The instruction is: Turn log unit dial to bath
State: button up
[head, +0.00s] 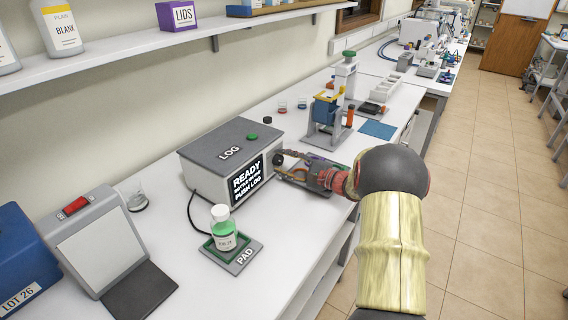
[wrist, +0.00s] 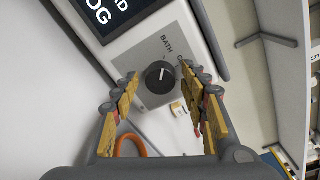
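The log unit (head: 218,195) is a grey box on the bench with a dark screen reading READY. Its dial (wrist: 160,77) is a round black knob on a grey plate in the wrist view. A short white mark on the knob points up and slightly right, towards the BATH label (wrist: 167,46). My gripper (wrist: 158,74) is open, with one yellow-padded finger on each side of the dial. A gap shows between each finger and the knob. In the head view the dial (head: 279,159) is small and dark, beside my gripper.
A capped bottle of green liquid (head: 223,232) stands on the pad (head: 246,262) in front of the unit. A green button (head: 252,136) is on top of the unit. A blue-and-yellow device on a grey stand (head: 325,112) is farther back. Floor to the right is clear.

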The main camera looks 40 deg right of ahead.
jog(key=shift+o, duration=0.3)
jog(key=v, duration=1.2)
jog(key=shift+f, duration=0.1)
